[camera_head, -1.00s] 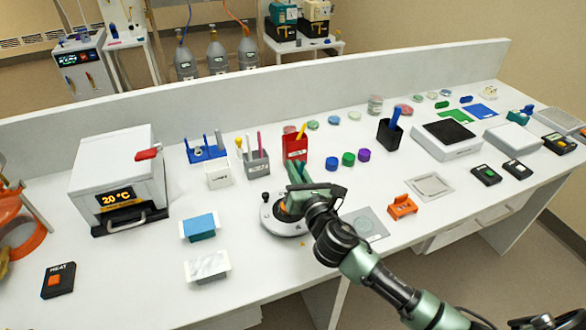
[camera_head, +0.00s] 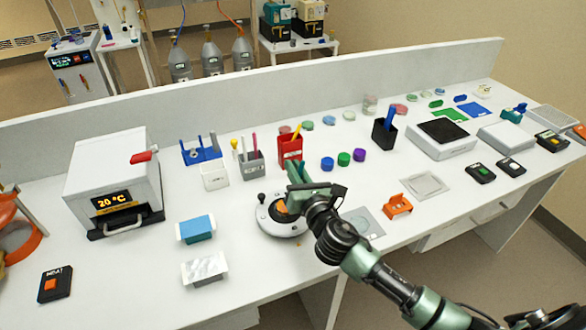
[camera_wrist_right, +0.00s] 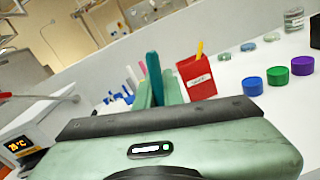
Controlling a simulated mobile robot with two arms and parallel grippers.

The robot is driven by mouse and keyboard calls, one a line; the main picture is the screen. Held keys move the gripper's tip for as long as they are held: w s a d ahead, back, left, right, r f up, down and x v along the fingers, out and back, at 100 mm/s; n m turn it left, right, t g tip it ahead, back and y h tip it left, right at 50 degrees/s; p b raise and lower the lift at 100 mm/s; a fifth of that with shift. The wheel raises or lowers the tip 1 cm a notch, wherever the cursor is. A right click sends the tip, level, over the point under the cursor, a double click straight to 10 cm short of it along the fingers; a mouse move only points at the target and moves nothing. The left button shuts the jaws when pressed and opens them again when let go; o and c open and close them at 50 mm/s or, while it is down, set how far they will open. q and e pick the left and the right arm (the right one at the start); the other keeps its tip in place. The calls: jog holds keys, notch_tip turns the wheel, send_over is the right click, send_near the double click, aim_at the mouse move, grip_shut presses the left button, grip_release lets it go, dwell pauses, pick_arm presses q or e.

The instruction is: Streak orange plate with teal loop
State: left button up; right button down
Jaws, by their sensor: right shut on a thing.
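My right gripper (camera_head: 297,174) is above a round white turntable (camera_head: 281,228). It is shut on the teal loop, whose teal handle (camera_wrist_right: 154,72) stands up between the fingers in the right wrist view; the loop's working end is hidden. An orange plate (camera_head: 282,207) shows partly on the turntable, with my gripper and wrist covering the rest. I cannot tell whether the loop touches it. My left gripper is not in view.
A red holder (camera_head: 290,149) and a grey holder (camera_head: 252,165) stand just behind the turntable. Blue, green and purple caps (camera_head: 343,159) lie to the right. An orange stand (camera_head: 397,205) is at the front right. An incubator box (camera_head: 112,180) stands at left.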

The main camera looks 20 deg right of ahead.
jog(key=shift+d, duration=0.4)
jog(key=shift+w, duration=0.45)
dwell(0.6)
jog(key=shift+a+p, duration=0.8)
jog(key=shift+a, duration=0.75)
dwell(1.5)
jog(key=shift+w, duration=0.4)
jog(key=shift+w+d+p, duration=0.1)
jog(key=shift+d+p, duration=0.4)
jog(key=shift+d, duration=1.1)
dwell(1.5)
